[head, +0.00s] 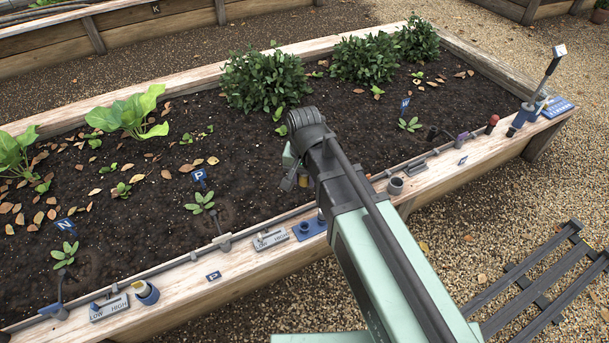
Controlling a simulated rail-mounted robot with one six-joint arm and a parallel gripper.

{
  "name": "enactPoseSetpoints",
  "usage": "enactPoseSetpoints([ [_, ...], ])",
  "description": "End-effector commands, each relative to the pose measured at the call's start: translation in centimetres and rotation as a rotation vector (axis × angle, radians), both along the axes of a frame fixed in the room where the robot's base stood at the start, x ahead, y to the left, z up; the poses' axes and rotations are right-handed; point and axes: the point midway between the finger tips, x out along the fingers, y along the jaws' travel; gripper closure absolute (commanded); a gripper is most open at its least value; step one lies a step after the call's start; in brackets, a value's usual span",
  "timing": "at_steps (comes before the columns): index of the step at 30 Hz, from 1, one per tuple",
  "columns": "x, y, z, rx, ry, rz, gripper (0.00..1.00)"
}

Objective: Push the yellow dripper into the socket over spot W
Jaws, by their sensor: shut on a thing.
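My gripper (293,181) shows only in part, at the left edge of my dark wrist, over the bed's near side. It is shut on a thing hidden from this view. A small yellow-topped piece (139,287) stands in a blue holder (150,296) on the near rim at the left, apart from my gripper. I cannot tell whether it is the yellow dripper. A blue sign (405,104), its letter hard to read, stands by a small seedling (410,125) right of my arm. A purple-grey fitting (462,139) is on the rim below it; I cannot make out a socket opening.
A blue block (305,229) sits on the near rim, partly behind my arm. Signs N (66,224) and P (199,174) mark other seedlings. Leafy bushes (264,80) fill the back.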

Motion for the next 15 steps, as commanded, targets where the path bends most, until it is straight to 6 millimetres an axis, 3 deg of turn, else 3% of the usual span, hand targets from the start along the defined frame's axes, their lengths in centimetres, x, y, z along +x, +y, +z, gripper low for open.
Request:
enactPoseSetpoints([
  [15, 0.0, 0.0, 3.3, 0.000, 0.000, 0.000, 0.90],
])
